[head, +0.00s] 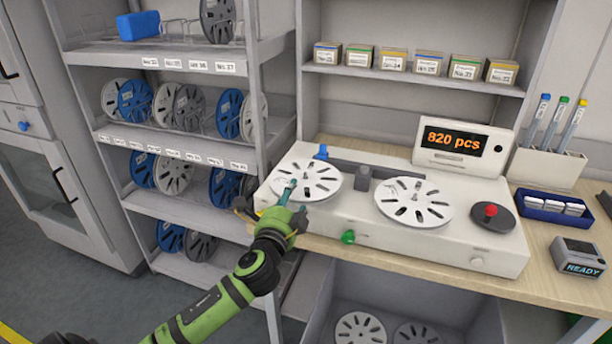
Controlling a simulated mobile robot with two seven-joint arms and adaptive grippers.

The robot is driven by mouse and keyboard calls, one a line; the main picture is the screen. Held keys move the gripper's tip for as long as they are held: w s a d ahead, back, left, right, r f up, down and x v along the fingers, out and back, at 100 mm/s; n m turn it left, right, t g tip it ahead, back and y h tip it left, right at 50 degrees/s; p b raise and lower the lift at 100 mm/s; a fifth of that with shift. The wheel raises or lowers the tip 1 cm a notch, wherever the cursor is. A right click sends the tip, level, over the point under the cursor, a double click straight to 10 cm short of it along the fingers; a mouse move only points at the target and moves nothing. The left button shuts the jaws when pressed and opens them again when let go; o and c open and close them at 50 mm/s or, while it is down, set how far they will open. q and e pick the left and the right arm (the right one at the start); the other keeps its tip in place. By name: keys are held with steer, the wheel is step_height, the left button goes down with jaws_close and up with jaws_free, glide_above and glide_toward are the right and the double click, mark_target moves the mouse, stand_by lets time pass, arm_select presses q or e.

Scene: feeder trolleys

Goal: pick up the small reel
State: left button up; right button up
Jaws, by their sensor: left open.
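A white reel (322,176) with slots lies flat on the left side of the bench machine (480,248). A second white slotted reel (414,216) lies flat on its right side and looks about the same size or slightly larger. I cannot tell for certain which is the small reel. My left gripper (272,211) is open at the machine's front left corner, near the left reel's front edge. A teal part shows in front of that reel and hides some of it. Whether the gripper touches the reel is unclear. My right gripper is out of view.
A shelf rack (190,146) at left holds several upright white, blue and grey reels. A bin (318,310) with two reels stands below the bench.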

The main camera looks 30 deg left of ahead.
arm_select(q)
steer(key=shift+w+a+f, duration=0.1)
steer(key=shift+w+a, duration=0.05)
steer(key=shift+w, duration=0.5)
jaws_close()
step_height(320, 180, up, 5)
steer(key=shift+f, duration=0.15)
steer(key=w+d+r, duration=0.2)
steer(key=d+r, duration=0.4)
steer(key=d, duration=0.5)
steer(key=shift+w+d+r+b, duration=0.2)
steer(key=shift+w+b, duration=0.05)
steer(key=shift+b, duration=0.1)
